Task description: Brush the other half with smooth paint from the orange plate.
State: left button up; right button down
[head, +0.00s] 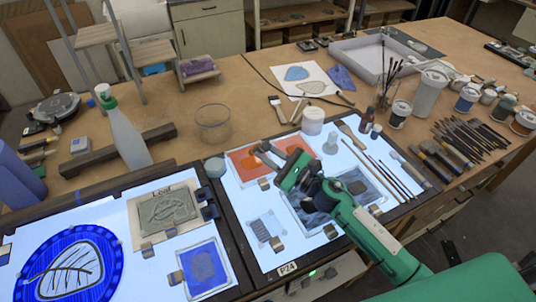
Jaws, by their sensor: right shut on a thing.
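The orange plate (242,170) lies on the right lit panel, a square with orange paint; a second orange patch (296,143) is beside it to the right. My right gripper (271,158) reaches in from the lower right, over the near right part of the orange plate. It is shut on a small tool that looks like a brush, mostly hidden by the fingers; I cannot tell if its tip touches the paint. A round blue glass piece (103,246) with a pale, dark-veined leaf lies on the left lit panel. My left gripper is not in view.
A clear spray bottle (123,137) with a green top stands behind the left panel. A leaf relief tile (166,209) and a blue square (203,266) lie on that panel. A white jar (313,121) and several brushes (470,135) are to the right. Bare table lies around the glass bowl (213,124).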

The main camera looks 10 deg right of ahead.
aim_at(268, 143)
jog(key=shift+r+p, duration=1.45)
jog(key=shift+r, duration=0.6)
jog(key=shift+f, duration=0.1)
